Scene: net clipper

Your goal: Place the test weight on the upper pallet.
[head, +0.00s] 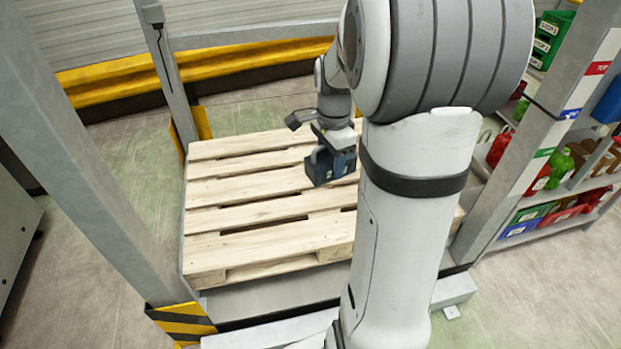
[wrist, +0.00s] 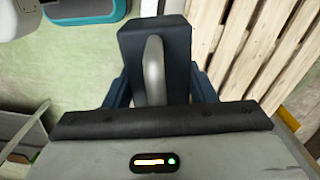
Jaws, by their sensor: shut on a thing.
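The test weight (head: 321,169) is a dark blue block with a light grey loop handle. In the wrist view the weight (wrist: 130,45) sits between the dark blue fingers of my gripper (wrist: 158,88), which is shut on it at the handle. In the head view my gripper (head: 336,152) holds the weight in front of the wooden pallet (head: 270,240); its height above the slats is hard to tell. In the wrist view the pallet (wrist: 265,50) lies to the right of the weight, with pale floor beyond the block. My arm hides the pallet's right part.
A grey post (head: 75,150) stands left of the pallet, with a yellow-black foot (head: 182,320). A thinner post (head: 170,75) and yellow rail (head: 115,78) are behind. Shelves with bottles and bins (head: 545,210) stand at right. The visible pallet slats are bare.

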